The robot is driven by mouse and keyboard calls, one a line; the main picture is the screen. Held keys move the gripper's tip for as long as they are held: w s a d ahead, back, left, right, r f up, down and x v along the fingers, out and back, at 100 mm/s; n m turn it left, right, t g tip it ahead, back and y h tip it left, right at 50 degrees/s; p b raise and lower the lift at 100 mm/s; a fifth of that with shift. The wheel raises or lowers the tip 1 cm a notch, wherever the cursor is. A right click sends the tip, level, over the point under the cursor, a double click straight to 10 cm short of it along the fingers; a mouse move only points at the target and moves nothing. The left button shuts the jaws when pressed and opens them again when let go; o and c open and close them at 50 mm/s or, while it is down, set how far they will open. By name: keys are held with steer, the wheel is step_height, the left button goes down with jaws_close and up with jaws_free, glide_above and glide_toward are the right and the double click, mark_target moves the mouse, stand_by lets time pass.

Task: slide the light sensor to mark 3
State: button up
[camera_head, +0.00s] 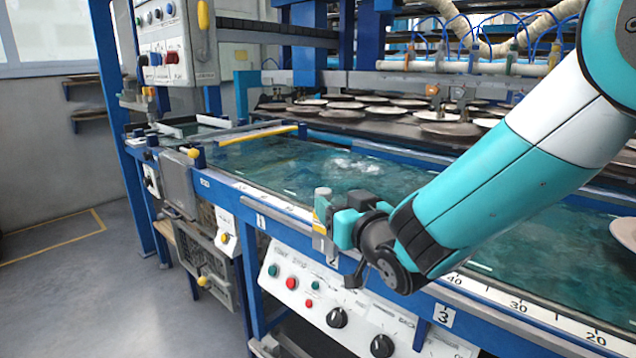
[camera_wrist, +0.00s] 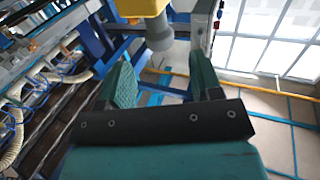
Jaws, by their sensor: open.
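The light sensor (camera_head: 321,207), a small grey and yellow upright unit, stands at the front rail near the label for mark 2 (camera_head: 333,262). In the wrist view it appears as a yellow block with a grey cylinder (camera_wrist: 158,35), ahead of my fingertips. My gripper (camera_head: 336,222) is right beside the sensor in the head view. Its two green fingers (camera_wrist: 161,62) are apart with nothing held between them. Whether a finger touches the sensor cannot be told. The label for mark 3 (camera_head: 443,315) is farther right along the rail.
The front rail (camera_head: 520,308) carries a printed scale and runs along the blue-green basin (camera_head: 290,165). A control panel (camera_head: 330,300) with knobs and buttons is below. Plates (camera_head: 448,129) lie on the rack behind. Open floor (camera_head: 90,280) is at left.

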mark_target(319, 189)
steer(key=x, duration=0.8)
steer(key=shift+w, duration=0.1)
steer(key=shift+c, duration=0.4)
